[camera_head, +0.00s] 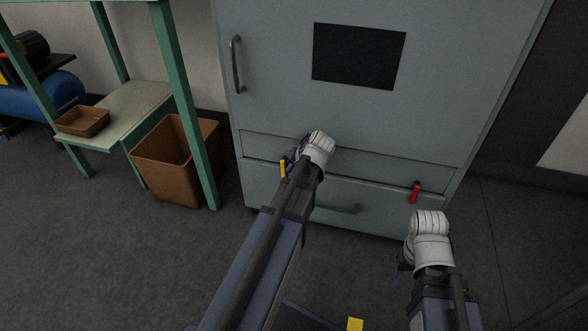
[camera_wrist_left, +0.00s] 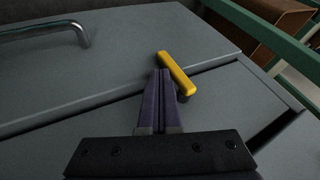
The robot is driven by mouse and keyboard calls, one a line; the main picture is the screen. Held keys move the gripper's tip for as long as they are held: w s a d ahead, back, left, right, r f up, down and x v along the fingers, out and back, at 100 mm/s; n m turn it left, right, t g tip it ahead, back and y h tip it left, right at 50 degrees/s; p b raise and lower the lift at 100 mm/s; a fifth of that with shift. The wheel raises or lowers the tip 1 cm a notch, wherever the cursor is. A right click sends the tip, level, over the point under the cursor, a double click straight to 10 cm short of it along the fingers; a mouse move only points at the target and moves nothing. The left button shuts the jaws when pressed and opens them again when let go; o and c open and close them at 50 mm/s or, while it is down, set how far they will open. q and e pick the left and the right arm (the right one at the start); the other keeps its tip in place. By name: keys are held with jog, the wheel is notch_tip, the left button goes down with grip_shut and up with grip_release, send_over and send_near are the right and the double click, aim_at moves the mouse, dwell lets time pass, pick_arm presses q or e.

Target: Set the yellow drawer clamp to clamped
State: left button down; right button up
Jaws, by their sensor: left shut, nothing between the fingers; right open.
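The yellow drawer clamp (camera_head: 283,169) is a short bar at the left end of the cabinet's lower drawer. It stands about upright in the head view. In the left wrist view the clamp (camera_wrist_left: 176,74) slants beside the seam of the drawer front. My left gripper (camera_head: 291,160) is shut and empty, with its fingertips (camera_wrist_left: 166,72) close beside the clamp. I cannot tell whether they touch it. The lower drawer (camera_head: 390,214) looks closed. My right gripper (camera_head: 401,264) is open, low in front of the cabinet's right side, its fingers mostly hidden.
A red clamp (camera_head: 415,192) is at the drawer's right end. The drawer handle (camera_head: 335,209) is partly behind my left arm; it also shows in the left wrist view (camera_wrist_left: 40,30). A green-framed bench (camera_head: 178,95) and a brown bin (camera_head: 172,165) stand left of the cabinet.

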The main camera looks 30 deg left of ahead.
pick_arm(q)
jog(key=shift+s+a+f, duration=0.1)
jog(key=shift+s+a, duration=0.05)
jog(key=shift+a, duration=0.1)
pick_arm(e)
jog(key=shift+d+f, duration=0.1)
jog(key=shift+f, duration=0.05)
